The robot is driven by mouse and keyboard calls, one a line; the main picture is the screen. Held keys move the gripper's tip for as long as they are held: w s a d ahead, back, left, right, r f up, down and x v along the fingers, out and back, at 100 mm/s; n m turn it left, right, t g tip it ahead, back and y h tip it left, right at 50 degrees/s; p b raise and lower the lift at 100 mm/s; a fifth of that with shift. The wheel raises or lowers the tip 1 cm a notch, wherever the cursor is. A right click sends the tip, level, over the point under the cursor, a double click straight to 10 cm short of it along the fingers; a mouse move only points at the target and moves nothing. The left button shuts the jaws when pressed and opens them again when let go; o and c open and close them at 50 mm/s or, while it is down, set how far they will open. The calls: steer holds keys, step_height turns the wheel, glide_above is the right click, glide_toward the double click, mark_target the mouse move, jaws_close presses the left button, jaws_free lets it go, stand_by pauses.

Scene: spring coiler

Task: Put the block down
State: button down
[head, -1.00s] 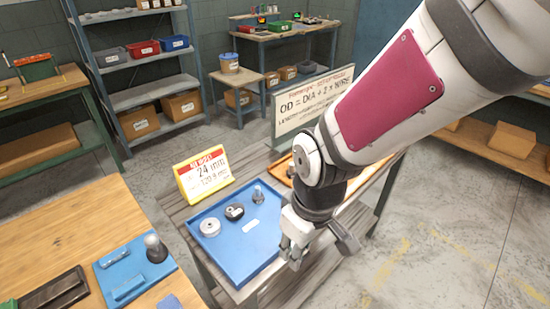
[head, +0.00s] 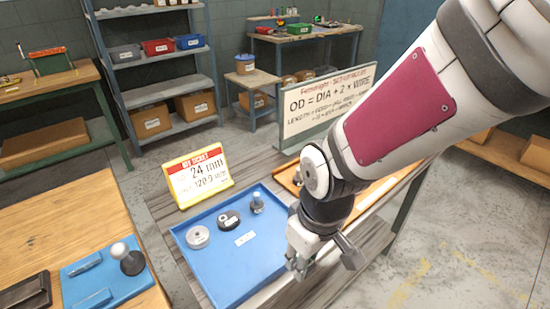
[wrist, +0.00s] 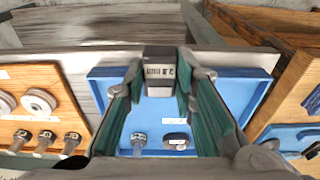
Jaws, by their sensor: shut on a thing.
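My gripper (wrist: 160,80) is shut on a small grey block (wrist: 160,74) with a dark marked face, seen between the fingertips in the wrist view. In that view the block overlaps the rim of the blue tray (wrist: 228,134); I cannot tell its height or whether it touches anything. In the head view my gripper (head: 299,262) is at the right side of the blue tray (head: 232,283), and the block cannot be made out there.
The tray holds a pale disc (head: 197,237), a dark round part (head: 229,220) and a grey peg (head: 257,203). A yellow-red ticket sign (head: 198,179) and a formula board (head: 328,101) stand behind. An orange tray (head: 286,177) lies beyond. The tray's near middle is clear.

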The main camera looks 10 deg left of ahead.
steer(key=p, duration=0.1)
glide_above(230, 275)
steer(key=shift+s+d+f, duration=0.15)
steer(key=shift+d+f, duration=0.15)
steer(key=shift+f, duration=0.35)
steer(key=shift+a+f, duration=0.1)
steer(key=shift+f, duration=1.65)
steer(key=shift+f, duration=0.1)
steer(key=c, duration=1.3)
jaws_free()
